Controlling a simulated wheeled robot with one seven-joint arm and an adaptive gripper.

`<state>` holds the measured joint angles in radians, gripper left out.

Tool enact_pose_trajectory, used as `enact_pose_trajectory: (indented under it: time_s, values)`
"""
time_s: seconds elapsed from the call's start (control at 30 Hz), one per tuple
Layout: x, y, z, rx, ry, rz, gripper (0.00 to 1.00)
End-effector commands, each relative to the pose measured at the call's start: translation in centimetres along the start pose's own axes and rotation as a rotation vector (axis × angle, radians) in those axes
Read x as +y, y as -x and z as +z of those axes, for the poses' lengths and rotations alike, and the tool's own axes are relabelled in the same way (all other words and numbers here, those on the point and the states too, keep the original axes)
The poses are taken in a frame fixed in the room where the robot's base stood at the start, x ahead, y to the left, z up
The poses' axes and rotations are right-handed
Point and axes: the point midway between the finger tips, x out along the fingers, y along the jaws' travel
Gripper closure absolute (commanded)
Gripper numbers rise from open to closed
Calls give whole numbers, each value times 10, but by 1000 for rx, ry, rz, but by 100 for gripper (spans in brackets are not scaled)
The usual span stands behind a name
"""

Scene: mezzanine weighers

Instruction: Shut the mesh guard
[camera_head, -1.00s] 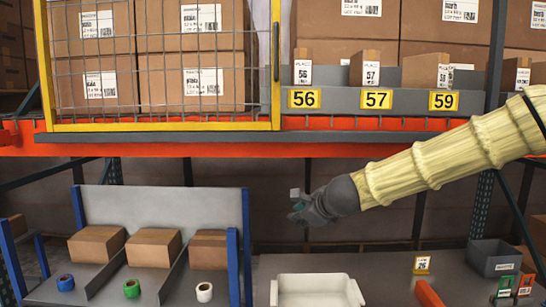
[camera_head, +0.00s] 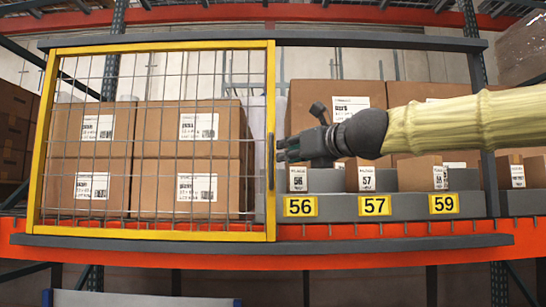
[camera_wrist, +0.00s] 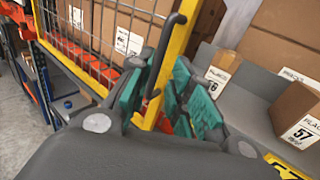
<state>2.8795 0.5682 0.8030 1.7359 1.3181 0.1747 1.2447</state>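The mesh guard (camera_head: 158,235) is a yellow-framed wire panel. It stands upright across the left part of the shelf bay, in front of cartons; the right part of the bay is uncovered. Its dark upright handle (camera_head: 270,162) is on the right frame post. My gripper (camera_head: 282,150) is just right of the handle, at its height, fingers pointing left. In the wrist view the teal-padded fingers (camera_wrist: 160,98) are apart, with the handle (camera_wrist: 168,50) and yellow post showing between them. Whether a pad touches the handle cannot be told.
Large cartons (camera_head: 335,95) stand behind. An orange beam (camera_head: 260,258) runs along the shelf front, with a grey rail (camera_head: 380,42) above.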

Motion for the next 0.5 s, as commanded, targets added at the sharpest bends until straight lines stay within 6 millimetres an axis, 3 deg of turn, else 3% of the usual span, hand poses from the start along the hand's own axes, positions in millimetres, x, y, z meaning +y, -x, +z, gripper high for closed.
enact_pose_trajectory:
  time_s: [0.3,0.5]
  values:
    - [-1,-48,0,2,1,-2,79]
    - [-2,-69,0,2,2,-3,79]
